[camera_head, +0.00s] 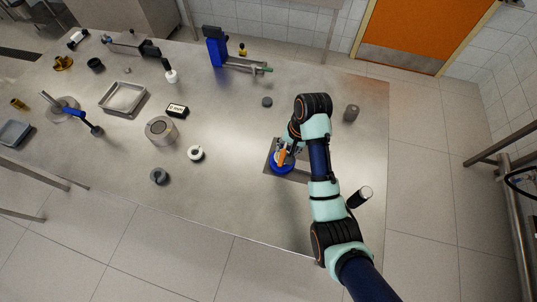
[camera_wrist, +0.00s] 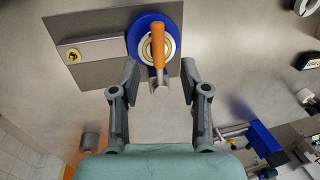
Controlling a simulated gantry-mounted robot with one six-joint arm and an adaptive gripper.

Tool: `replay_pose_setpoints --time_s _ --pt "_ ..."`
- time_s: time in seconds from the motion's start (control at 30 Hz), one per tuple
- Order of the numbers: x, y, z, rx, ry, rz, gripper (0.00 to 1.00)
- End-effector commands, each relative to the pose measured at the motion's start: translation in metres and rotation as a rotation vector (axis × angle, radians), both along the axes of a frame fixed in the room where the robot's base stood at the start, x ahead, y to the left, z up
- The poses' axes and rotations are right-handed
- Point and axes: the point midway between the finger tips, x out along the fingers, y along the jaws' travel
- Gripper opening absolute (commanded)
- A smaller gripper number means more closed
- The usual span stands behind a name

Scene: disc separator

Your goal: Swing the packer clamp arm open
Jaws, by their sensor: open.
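The orange clamp arm (camera_wrist: 158,42) lies across a blue ring (camera_wrist: 134,38) with a pale round centre in the wrist view. A small grey post (camera_wrist: 159,85) sits at its near end. The ring stands on a flat grey base plate (camera_wrist: 60,28). My gripper (camera_wrist: 159,77) is open, with one finger on each side of the arm's near end. The fingers look apart from the arm; their height over it is hard to tell. In the head view, the orange arm (camera_head: 283,156) and blue ring (camera_head: 280,168) are partly hidden by my wrist.
A blue stand with a grey rail (camera_head: 217,48) is at the back. A grey cylinder (camera_head: 351,113) and a small dark disc (camera_head: 267,101) stand near my arm. A metal ring (camera_head: 160,130), a tray (camera_head: 122,97) and several small parts lie left. The table between is mostly clear.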

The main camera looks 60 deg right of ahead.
Motion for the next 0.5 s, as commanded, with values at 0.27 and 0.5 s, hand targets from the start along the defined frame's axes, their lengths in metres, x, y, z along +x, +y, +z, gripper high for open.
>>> replay_pose_setpoints --time_s 0.27,0.5 --pt "0.009 0.004 -0.043 0.001 0.002 0.005 0.45" --pt "0.015 0.004 -0.073 -0.002 0.000 0.006 0.45"
